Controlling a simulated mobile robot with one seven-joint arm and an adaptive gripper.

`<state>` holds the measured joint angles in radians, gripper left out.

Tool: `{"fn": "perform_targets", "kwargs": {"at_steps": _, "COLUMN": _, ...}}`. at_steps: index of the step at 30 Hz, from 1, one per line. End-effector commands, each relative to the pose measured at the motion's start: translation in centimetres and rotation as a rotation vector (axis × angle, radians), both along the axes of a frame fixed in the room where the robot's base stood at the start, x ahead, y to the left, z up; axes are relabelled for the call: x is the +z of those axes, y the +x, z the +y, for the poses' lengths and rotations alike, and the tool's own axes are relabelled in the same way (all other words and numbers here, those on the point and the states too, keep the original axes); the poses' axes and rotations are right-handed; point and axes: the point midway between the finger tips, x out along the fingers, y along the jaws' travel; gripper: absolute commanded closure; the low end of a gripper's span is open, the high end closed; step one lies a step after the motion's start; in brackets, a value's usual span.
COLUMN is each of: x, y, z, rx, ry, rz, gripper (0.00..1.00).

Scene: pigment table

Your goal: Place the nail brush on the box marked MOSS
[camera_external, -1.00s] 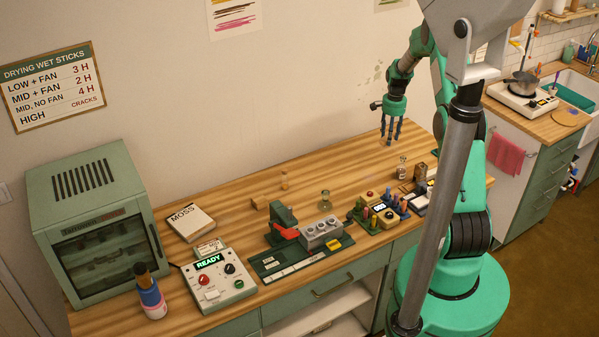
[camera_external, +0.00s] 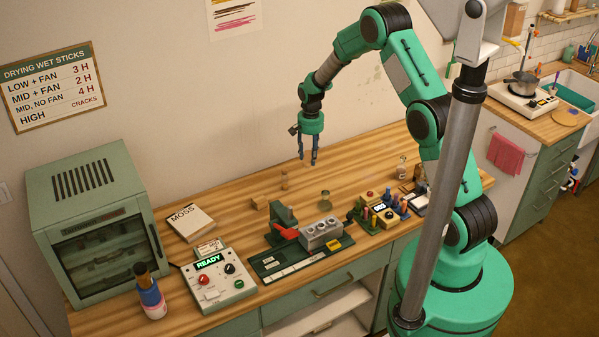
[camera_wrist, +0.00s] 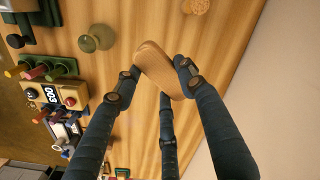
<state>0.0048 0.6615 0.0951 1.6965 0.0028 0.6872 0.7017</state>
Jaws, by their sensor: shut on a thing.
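My gripper (camera_external: 308,160) is above the back middle of the table, its fingers pointing down. In the wrist view, my gripper (camera_wrist: 160,82) is shut on a tan, rounded wooden piece, which I take to be the nail brush (camera_wrist: 158,68). Its bristles cannot be made out there, and the fingers mostly hide it in the external view. The box marked MOSS (camera_external: 190,222) is a low, white-topped box lying on the table at the left, right of the green oven. It is well to the left of my gripper, and its top looks bare.
The green oven (camera_external: 95,215) stands at the left end. A READY control box (camera_external: 219,278) is in front of the MOSS box.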

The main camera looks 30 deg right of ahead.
Motion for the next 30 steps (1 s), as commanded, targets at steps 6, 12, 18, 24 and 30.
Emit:
{"fn": "perform_targets", "kwargs": {"at_steps": 6, "x": 0.2, "y": -1.1, "z": 8.2, "rx": 0.134, "ry": 0.000, "rz": 0.002, "gripper": 0.86}}
{"fn": "perform_targets", "kwargs": {"at_steps": 12, "x": 0.2, "y": -2.8, "z": 15.1, "rx": 0.252, "ry": 0.000, "rz": 0.000, "gripper": 0.86}}
{"fn": "perform_targets", "kwargs": {"at_steps": 18, "x": 0.2, "y": -5.1, "z": 21.9, "rx": 0.370, "ry": 0.001, "rz": 0.001, "gripper": 0.86}}
{"fn": "perform_targets", "kwargs": {"at_steps": 24, "x": 0.3, "y": -8.1, "z": 28.3, "rx": 0.489, "ry": 0.001, "rz": 0.001, "gripper": 0.86}}
{"fn": "perform_targets", "kwargs": {"at_steps": 30, "x": 0.3, "y": -11.3, "z": 33.8, "rx": 0.597, "ry": 0.001, "rz": 0.000, "gripper": 0.86}}
